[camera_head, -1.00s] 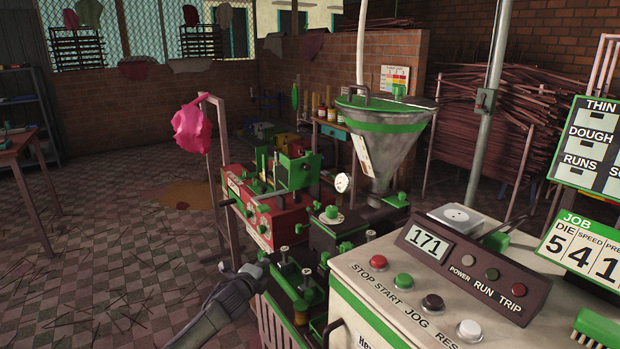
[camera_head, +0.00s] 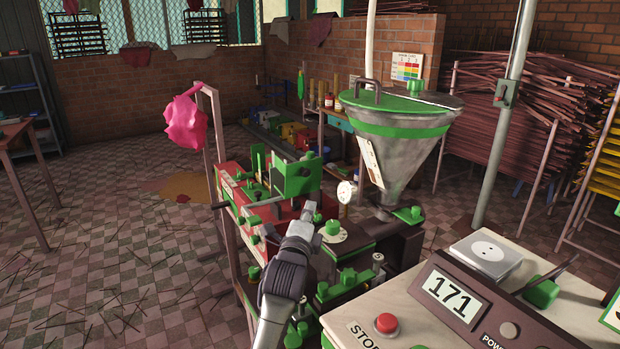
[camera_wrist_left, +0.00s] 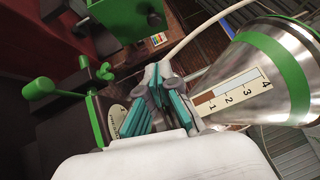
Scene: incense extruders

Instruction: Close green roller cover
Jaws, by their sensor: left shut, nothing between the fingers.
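The green roller cover looks to be the upright green plate (camera_head: 298,178) on top of the red machine (camera_head: 285,212) in the head view. It stands raised; its hinge is too small to make out. A green plate (camera_wrist_left: 122,14) at the top of the left wrist view may be the same part. My left gripper (camera_head: 309,217) is shut and empty, in front of the plate and lower in the picture, apart from it. Its teal-padded fingers (camera_wrist_left: 160,94) show in the left wrist view. My right gripper is not in view.
A steel hopper (camera_head: 395,150) with a green band stands right of the gripper. A pressure gauge (camera_head: 346,191) and a green knob (camera_head: 333,227) are close by. The control box (camera_head: 450,290) fills the lower right. A pink cloth (camera_head: 185,118) hangs on a post at left.

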